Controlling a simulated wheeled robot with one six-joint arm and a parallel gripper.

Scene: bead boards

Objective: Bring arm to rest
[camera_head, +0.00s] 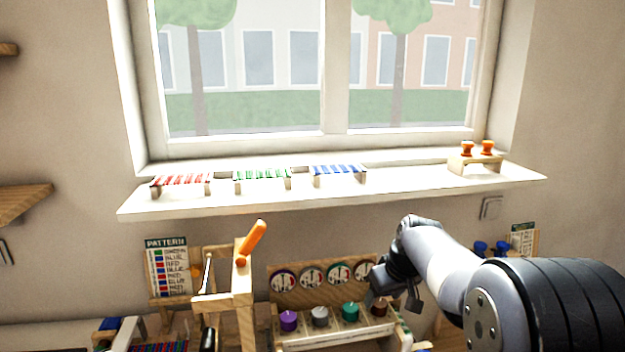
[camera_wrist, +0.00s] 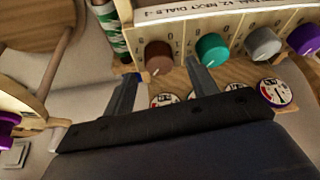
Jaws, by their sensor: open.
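My arm reaches in from the right in the head view, bent downward at the wrist. My gripper (camera_head: 397,297) hangs over the right end of the dial stand (camera_head: 290,297), near its brown knob (camera_head: 380,307). In the wrist view my gripper (camera_wrist: 160,80) is open, its two fingers spread apart with nothing between them. The brown knob shows beyond the fingers in the wrist view (camera_wrist: 158,58), and the teal knob (camera_wrist: 212,48) is close to the right finger. I cannot tell whether a finger touches the stand.
A wooden frame with an orange handle (camera_head: 252,241) stands left of the dial stand. A pattern card (camera_head: 167,270) is behind it. The windowsill (camera_head: 400,186) above holds red, green and blue bead racks and a block with orange knobs (camera_head: 476,164).

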